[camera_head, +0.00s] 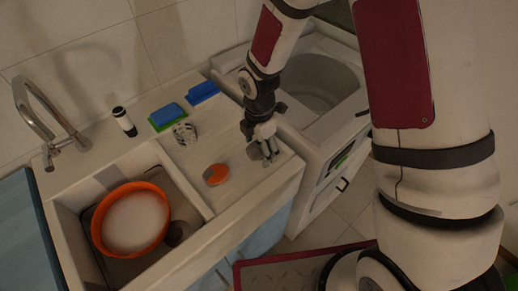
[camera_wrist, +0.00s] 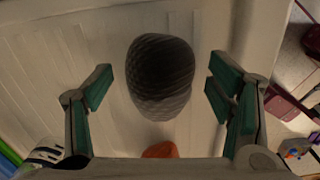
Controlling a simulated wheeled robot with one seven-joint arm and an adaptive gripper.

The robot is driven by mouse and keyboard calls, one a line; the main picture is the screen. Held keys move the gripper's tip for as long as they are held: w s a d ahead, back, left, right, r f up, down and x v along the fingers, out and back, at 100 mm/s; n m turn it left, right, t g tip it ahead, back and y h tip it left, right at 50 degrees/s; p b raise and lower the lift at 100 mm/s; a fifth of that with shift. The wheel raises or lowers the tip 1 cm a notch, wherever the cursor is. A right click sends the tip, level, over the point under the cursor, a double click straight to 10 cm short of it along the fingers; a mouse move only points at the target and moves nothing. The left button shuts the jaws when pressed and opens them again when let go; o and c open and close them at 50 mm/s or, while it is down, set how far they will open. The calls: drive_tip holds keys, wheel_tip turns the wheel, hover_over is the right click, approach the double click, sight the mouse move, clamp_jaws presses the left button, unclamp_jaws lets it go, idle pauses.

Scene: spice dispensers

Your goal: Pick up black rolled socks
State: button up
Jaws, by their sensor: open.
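The black rolled socks (camera_wrist: 160,75) show in the wrist view as a dark, ribbed, rounded bundle. They lie on the pale grooved counter. My gripper (camera_wrist: 161,92) is open, with one green-padded finger to the left of the socks and one to the right. Clear gaps show between the pads and the socks, so it is not holding them. In the head view my gripper (camera_head: 265,147) is low over the right part of the counter. The socks are largely hidden there by the fingers.
An orange round item (camera_head: 215,174) lies close by on the counter (camera_head: 235,200). A striped item (camera_head: 185,133), sponges (camera_head: 167,116) and a black-and-white bottle (camera_head: 124,121) stand further back. The sink at left holds an orange basin (camera_head: 104,246). A washing machine (camera_head: 330,115) is at right.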

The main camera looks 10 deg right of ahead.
drive_tip(key=shift+c, duration=0.6)
drive_tip(key=c, duration=1.2)
drive_tip(key=shift+o, duration=0.2)
drive_tip(key=shift+r, duration=0.1)
drive_tip(key=shift+r, duration=0.4)
drive_tip(key=r, duration=0.1)
drive_tip(key=s+r, duration=0.1)
drive_tip(key=shift+d+r, duration=0.15)
drive_tip(key=shift+r, duration=0.25)
drive_tip(key=s+d+r+p, duration=0.1)
drive_tip(key=s+d+p, duration=0.1)
drive_tip(key=s, duration=1.2)
drive_tip(key=shift+s+d+r+p, duration=0.2)
drive_tip(key=shift+s+d+p, duration=0.15)
drive_tip(key=shift+p, duration=0.35)
